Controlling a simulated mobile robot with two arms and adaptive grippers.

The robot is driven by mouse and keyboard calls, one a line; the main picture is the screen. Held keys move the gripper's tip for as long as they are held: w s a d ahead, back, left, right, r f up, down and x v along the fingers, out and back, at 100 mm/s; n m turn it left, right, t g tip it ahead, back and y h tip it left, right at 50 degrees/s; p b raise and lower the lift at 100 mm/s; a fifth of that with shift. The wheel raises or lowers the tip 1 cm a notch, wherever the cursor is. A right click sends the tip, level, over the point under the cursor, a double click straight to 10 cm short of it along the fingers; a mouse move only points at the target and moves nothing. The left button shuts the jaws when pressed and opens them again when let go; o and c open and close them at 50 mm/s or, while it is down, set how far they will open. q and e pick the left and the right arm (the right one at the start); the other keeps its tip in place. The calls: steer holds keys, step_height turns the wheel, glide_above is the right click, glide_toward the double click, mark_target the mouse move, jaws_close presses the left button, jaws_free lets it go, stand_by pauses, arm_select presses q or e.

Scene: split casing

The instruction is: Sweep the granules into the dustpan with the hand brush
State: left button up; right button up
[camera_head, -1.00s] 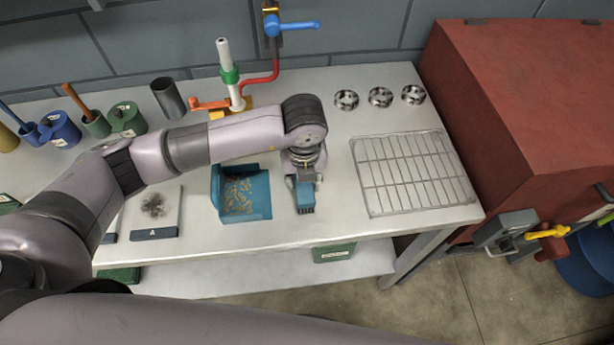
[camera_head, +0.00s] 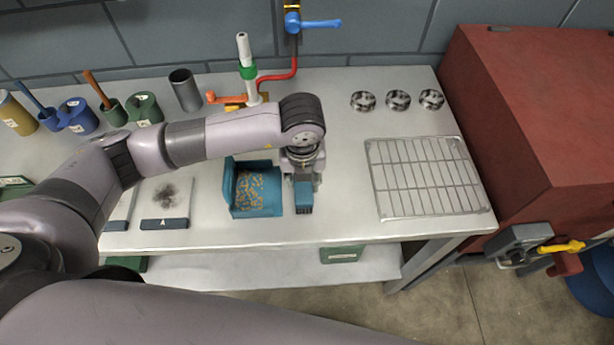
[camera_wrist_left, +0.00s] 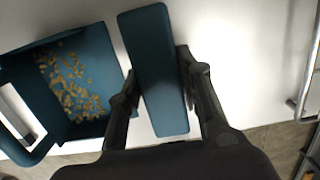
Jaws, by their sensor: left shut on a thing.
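The teal dustpan (camera_head: 243,208) lies on the table, with the tan granules (camera_head: 258,191) spread over its floor. In the left wrist view the dustpan (camera_wrist_left: 100,55) is at the left, with the granules (camera_wrist_left: 72,85) inside it. My left gripper (camera_head: 303,184) points down just right of the dustpan. It is shut on the teal hand brush (camera_head: 304,200), whose block (camera_wrist_left: 155,65) shows between the fingers in the left wrist view. The bristles are hidden, so I cannot tell whether they touch the table. I see no granules on the bare tabletop near the brush. My right gripper is not in view.
A wire rack (camera_head: 428,180) lies to the right, with three metal rings (camera_head: 398,100) behind it. A pipe with a green collar (camera_head: 248,72) and a dark cup (camera_head: 186,90) stand at the back. A plate marked A (camera_head: 165,224) lies left. Table between brush and rack is clear.

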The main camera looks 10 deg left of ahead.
arm_select(q)
steer(key=shift+r+p, duration=2.05)
steer(key=shift+r, duration=1.5)
